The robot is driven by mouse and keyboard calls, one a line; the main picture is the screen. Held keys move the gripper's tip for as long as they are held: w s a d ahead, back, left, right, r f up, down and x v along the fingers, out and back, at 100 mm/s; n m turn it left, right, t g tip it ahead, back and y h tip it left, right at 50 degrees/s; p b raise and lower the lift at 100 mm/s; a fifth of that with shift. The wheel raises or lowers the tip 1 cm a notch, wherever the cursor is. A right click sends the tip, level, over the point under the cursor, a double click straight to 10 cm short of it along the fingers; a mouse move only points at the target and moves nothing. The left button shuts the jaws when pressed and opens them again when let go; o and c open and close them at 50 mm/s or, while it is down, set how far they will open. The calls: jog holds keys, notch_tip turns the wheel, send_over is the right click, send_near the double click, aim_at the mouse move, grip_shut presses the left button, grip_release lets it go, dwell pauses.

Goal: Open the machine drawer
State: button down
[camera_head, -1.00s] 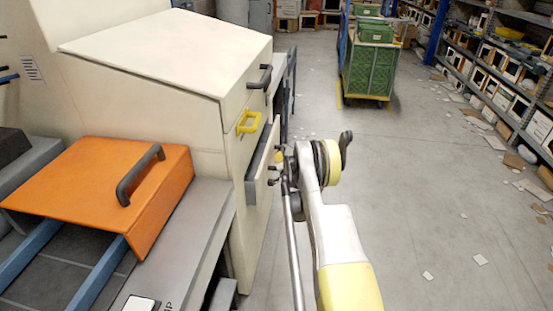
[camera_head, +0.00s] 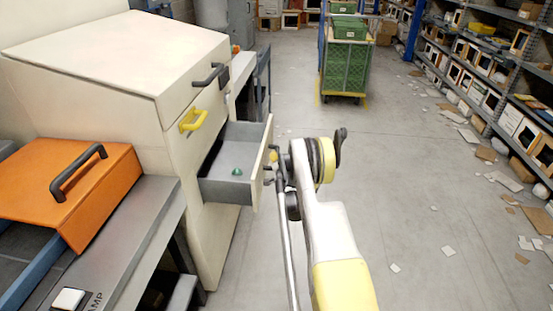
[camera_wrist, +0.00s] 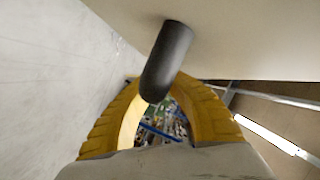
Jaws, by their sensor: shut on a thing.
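The machine drawer (camera_head: 225,191) stands pulled out of the cream machine (camera_head: 140,80) in the head view. Its grey inside shows, with a small green piece (camera_head: 237,171) lying in it. My gripper (camera_head: 270,168) is at the drawer's front, partly hidden by my own arm. In the wrist view my gripper's yellow fingers (camera_wrist: 158,105) are shut around a dark rounded handle (camera_wrist: 168,55) that sticks out from a pale panel. The far end of the grip is hard to see.
A yellow handle (camera_head: 193,120) and a dark handle (camera_head: 208,75) are on the machine above the drawer. An orange cover (camera_head: 75,185) is at left. A green crate cart (camera_head: 345,65) and shelves (camera_head: 500,70) stand farther off. The floor between is mostly clear, with scattered papers.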

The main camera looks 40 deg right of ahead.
jog(key=c, duration=1.3)
grip_release()
jog(key=v, duration=0.7)
jog(key=shift+s, duration=0.2)
jog(key=shift+a+r, duration=0.1)
jog(key=shift+a, duration=0.05)
